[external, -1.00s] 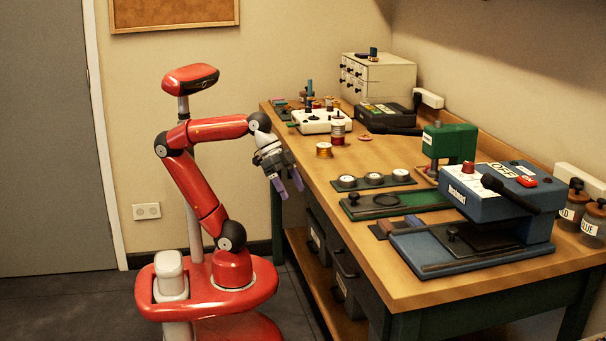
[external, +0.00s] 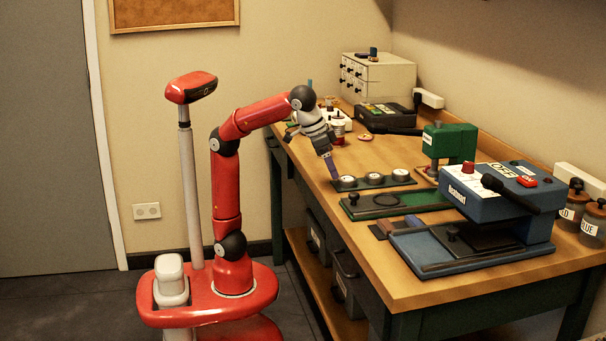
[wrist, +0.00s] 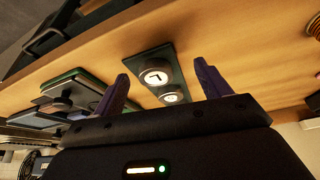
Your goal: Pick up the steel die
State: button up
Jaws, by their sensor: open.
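Three round, dark-rimmed dies with pale faces sit in a row on a dark narrow tray (external: 413,182) near the table's front edge: a left one (external: 347,182), a middle one (external: 374,178) and a right one (external: 400,174). I cannot tell which is the steel die. My gripper (external: 335,178) points down beside the left die, with its purple fingertips close to it. In the wrist view, my gripper (wrist: 160,69) is open and empty. A die with a dark mark on its face (wrist: 155,77) and another die (wrist: 171,97) show between the fingers; the third is not clearly visible.
A green-and-black plate with a knob (external: 360,208) lies in front of the die tray. A blue press (external: 490,195) and a green press (external: 448,143) stand to the right. Bare tabletop (external: 375,152) lies behind the tray.

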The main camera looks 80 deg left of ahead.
jog(key=p, duration=0.2)
send_near(375, 176)
jog(key=f, duration=0.3)
jog(key=s+f, duration=0.1)
jog(key=shift+a+f, duration=0.2)
jog(key=shift+f, duration=0.2)
jog(key=w, duration=0.2)
jog(key=shift+w+d, duration=0.2)
jog(key=shift+w, duration=0.15)
jog(key=shift+b+x, duration=0.4)
jog(key=shift+x, duration=1.15)
jog(key=c, duration=1.3)
jog(key=shift+r, duration=0.15)
